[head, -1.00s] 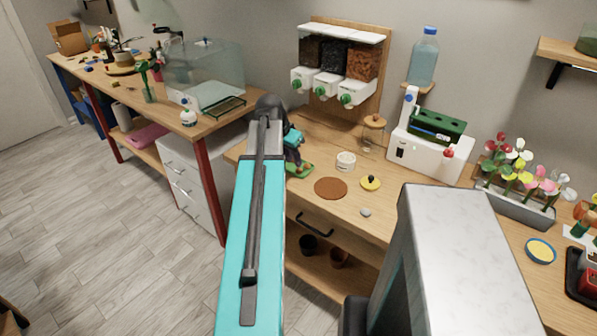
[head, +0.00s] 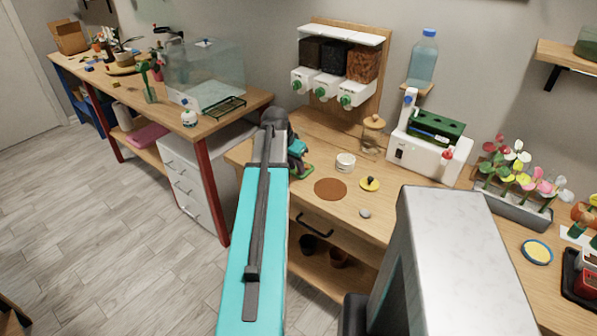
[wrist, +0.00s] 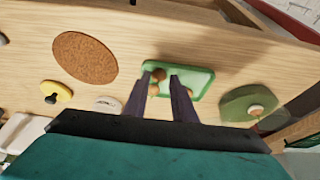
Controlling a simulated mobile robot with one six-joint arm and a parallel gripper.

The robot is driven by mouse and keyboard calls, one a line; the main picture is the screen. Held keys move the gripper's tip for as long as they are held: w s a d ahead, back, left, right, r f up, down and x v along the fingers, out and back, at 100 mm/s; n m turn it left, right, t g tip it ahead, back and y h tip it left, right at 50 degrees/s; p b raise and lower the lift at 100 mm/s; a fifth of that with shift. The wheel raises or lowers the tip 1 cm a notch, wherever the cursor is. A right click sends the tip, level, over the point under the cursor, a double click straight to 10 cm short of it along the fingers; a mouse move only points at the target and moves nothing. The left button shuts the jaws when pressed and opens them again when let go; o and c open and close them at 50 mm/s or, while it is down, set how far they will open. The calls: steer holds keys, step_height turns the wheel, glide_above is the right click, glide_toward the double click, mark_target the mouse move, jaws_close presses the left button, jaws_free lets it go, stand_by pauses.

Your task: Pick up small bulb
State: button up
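A small green tray (wrist: 206,82) lies on the wooden bench and holds a few small brown bulbs. One bulb (wrist: 158,74) shows between my fingertips, another bulb (wrist: 153,90) is beside the left finger, and a third (wrist: 188,91) is partly hidden beside the right finger. My gripper (wrist: 161,78) is open, its two dark fingers apart over the tray's left part. I cannot tell whether they touch a bulb. In the head view my gripper (head: 296,160) is low over the tray (head: 304,170), and my arm hides much of it.
A green block-like object (wrist: 249,104) is close on the right, near the bench's edge.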

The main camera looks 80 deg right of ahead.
steer(key=shift+s+d+f, duration=0.15)
steer(key=shift+d+f, duration=0.05)
steer(key=shift+f, duration=0.45)
jaws_close()
